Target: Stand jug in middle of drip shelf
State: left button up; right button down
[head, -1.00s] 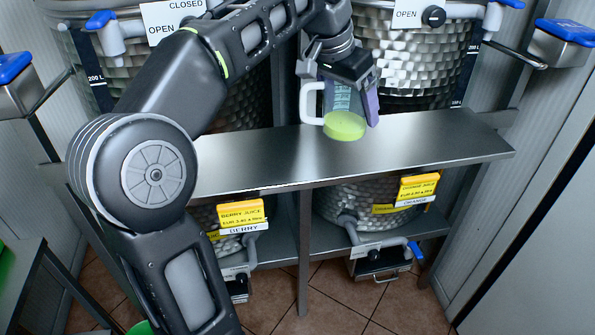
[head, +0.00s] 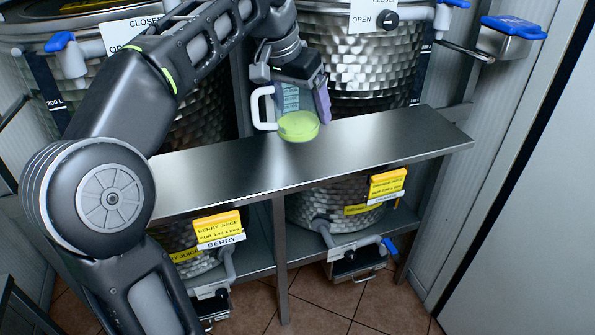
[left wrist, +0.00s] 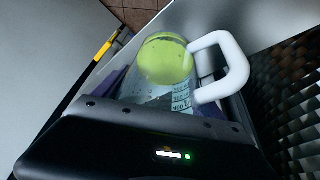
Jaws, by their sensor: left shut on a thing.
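The jug (head: 291,102) is clear with printed measure marks, a white handle and a yellow-green bottom. My left gripper (head: 300,82) is shut on it, with the handle pointing left in the head view. The jug looks upright over the back part of the steel drip shelf (head: 370,145), slightly right of its centre post. I cannot tell whether its bottom touches the shelf. In the left wrist view the jug (left wrist: 166,72) sits between the fingers, its yellow-green bottom away from me and its handle at right. My right gripper is not in view.
Large hammered-steel tanks (head: 355,75) stand close behind the shelf. Below hang a berry juice sign (head: 218,228) and an orange juice sign (head: 387,185). A blue-lidded steel box (head: 513,28) is at upper right. The shelf top is bare right of the jug; my left arm hides its left end.

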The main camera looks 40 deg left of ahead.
pick_arm(q)
notch_tip(320, 180, down, 5)
jog(key=shift+r+b, duration=0.1)
jog(key=shift+b, duration=0.75)
jog(key=shift+f, duration=0.5)
notch_tip(320, 180, down, 4)
jog(key=shift+f, duration=0.1)
